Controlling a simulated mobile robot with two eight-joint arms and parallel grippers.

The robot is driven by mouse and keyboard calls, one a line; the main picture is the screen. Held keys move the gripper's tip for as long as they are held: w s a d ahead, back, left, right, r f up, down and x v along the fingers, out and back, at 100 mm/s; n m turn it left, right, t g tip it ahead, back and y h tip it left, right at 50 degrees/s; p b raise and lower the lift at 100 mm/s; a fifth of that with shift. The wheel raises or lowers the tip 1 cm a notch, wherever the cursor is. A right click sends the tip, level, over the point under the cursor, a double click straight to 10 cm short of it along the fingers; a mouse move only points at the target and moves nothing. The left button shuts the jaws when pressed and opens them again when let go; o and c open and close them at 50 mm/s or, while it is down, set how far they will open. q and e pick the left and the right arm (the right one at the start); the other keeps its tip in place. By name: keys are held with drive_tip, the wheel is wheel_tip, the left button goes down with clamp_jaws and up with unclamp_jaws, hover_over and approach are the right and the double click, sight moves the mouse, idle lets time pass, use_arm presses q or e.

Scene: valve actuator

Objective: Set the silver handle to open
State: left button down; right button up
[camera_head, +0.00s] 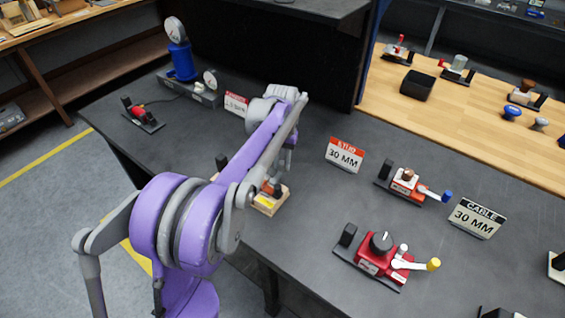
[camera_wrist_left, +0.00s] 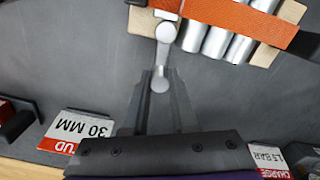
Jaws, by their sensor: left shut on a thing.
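The silver handle (camera_wrist_left: 165,34) shows in the left wrist view as a short lever with rounded ends. It belongs to a wooden block (camera_wrist_left: 143,22) carrying silver cylinders (camera_wrist_left: 215,42) under an orange strap (camera_wrist_left: 245,20). My left gripper (camera_wrist_left: 160,82) is shut on the handle's near end, with its dark fingers on either side. In the head view the wooden block (camera_head: 268,206) is partly hidden behind my purple left arm, and the handle cannot be made out there. My right gripper is in neither view.
A "STUD 30 MM" sign (camera_head: 345,156) and a "CABLE 30 MM" sign (camera_head: 477,217) stand to the right. A red device with a black dial (camera_head: 380,245) and a smaller red device (camera_head: 407,183) sit near them. A blue-bodied gauge (camera_head: 180,55) stands behind left. Dark tabletop lies clear between.

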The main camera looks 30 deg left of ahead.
sight(282, 162)
use_arm(q)
drive_tip(key=c, duration=0.7)
unclamp_jaws()
drive_tip(key=shift+r, duration=0.15)
wheel_tip(282, 162, up, 11)
drive_tip(key=shift+f+p, duration=0.2)
drive_tip(key=shift+p, duration=0.15)
